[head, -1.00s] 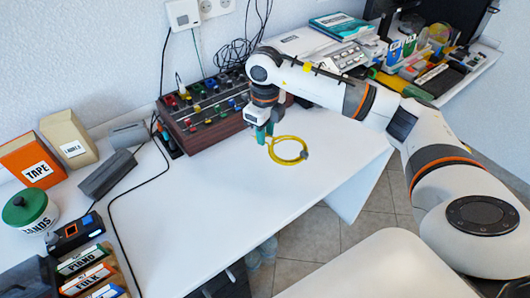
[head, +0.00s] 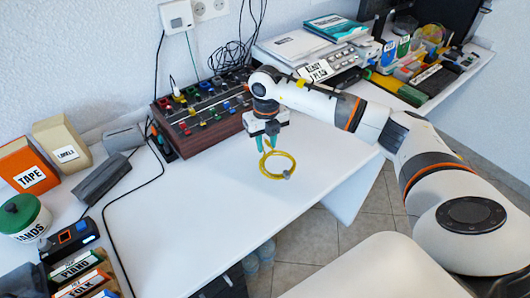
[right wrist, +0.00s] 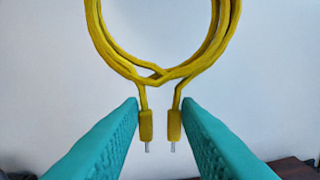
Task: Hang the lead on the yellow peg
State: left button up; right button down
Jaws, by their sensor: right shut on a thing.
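The lead is a yellow coiled cable (head: 277,153), seen as a loop with a grey piece at its lower right in the head view. My right gripper (head: 266,149) has teal fingers and is shut on the lead at the loop's upper left, over the white table. In the right wrist view the yellow coil (right wrist: 158,73) fills the upper middle, and its two yellow plugs with metal tips lie between the teal fingers (right wrist: 160,125). The exact contact is hard to see. I see no yellow peg in these views. My left gripper is out of view.
A mixer with coloured knobs (head: 205,112) stands at the back against the wall, black cables behind it. Boxes, a green-lidded tub (head: 22,215) and record sleeves stand at the left. Books and bins (head: 400,60) are at the back right. The white table (head: 190,210) is clear in front.

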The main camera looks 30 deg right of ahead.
aim_at(266, 154)
jog(key=shift+f, duration=2.55)
jog(key=shift+f, duration=0.25)
jog(key=c, duration=1.1)
grip_release()
jog(key=shift+o, duration=0.2)
jog(key=shift+r, duration=0.1)
jog(key=r, duration=1.1)
jog(key=shift+w+a+r+b, duration=0.1)
jog(key=shift+w+r+b, duration=0.1)
jog(key=shift+w+b, duration=0.15)
jog(key=shift+r, duration=0.3)
